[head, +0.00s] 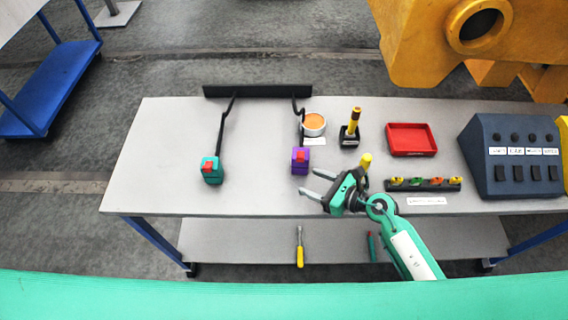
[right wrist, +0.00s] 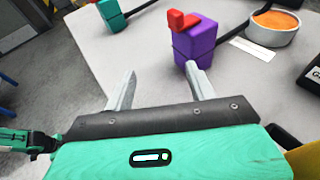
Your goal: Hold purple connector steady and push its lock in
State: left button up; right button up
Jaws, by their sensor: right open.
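The purple connector (head: 300,167) stands on the grey table at the end of a black cable. Its red lock (head: 300,155) sits on top. In the right wrist view the purple connector (right wrist: 195,42) is beyond my fingertips, and its red lock (right wrist: 181,20) stands proud of the top, toward the left side. My right gripper (head: 307,184) is open and empty, just in front and slightly right of the connector, its fingers pointing toward it without visible contact. A green and black part of my left arm shows at the left edge of the right wrist view; its jaws cannot be made out.
A teal connector (head: 211,172) with a red lock stands to the left. An orange-filled bowl (head: 313,125), a yellow-handled tool in a black stand (head: 349,134), a red tray (head: 411,140), a black strip of coloured pieces (head: 424,185) and a control box (head: 511,155) lie right. Table between connectors is clear.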

aim_at(288, 179)
jog(key=shift+a, duration=0.45)
jog(key=b+x, duration=0.1)
jog(key=x, duration=0.7)
jog(key=shift+w+a+f, duration=0.15)
jog(key=shift+w+f, duration=0.05)
jog(key=shift+w, duration=0.15)
grip_shut()
jog(key=shift+o, duration=1.8)
grip_release()
jog(key=shift+c, duration=0.2)
